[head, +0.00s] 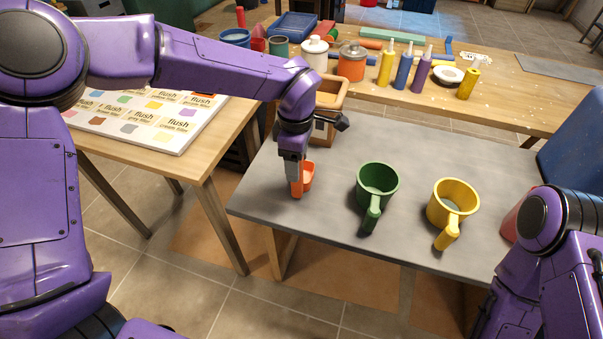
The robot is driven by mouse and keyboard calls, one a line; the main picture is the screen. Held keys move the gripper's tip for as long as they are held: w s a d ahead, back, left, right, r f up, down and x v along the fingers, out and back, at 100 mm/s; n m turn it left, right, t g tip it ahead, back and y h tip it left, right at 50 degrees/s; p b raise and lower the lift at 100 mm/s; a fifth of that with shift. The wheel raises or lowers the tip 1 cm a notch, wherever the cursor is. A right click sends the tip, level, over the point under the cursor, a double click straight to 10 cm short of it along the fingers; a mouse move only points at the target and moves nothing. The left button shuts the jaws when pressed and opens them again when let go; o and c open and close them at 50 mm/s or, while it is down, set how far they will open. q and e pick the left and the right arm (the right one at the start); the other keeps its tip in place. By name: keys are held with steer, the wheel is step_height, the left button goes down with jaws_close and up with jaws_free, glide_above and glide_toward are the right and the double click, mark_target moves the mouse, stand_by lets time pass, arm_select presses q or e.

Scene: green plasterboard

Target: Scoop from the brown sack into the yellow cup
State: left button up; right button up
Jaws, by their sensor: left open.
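The yellow cup (452,199) stands upright on the grey table (400,250), its handle toward me. A brown open-topped container (330,98), which looks like the brown sack, stands at the table's back left, partly hidden by my left arm. An orange scoop (308,174) is at the table's left, in front of the brown container. My left gripper (296,190) points down at the scoop, its fingers open and overlapping the orange part. I cannot tell whether they touch it. My right arm shows at the lower right, but its gripper is out of view.
A green cup (377,183) stands left of the yellow cup. A red object (511,222) is partly hidden by my right arm. A wooden bench (500,105) behind holds bottles and canisters. A table at left holds a sample board (150,120). The grey table's front middle is clear.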

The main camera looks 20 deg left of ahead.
arm_select(q)
jaws_close()
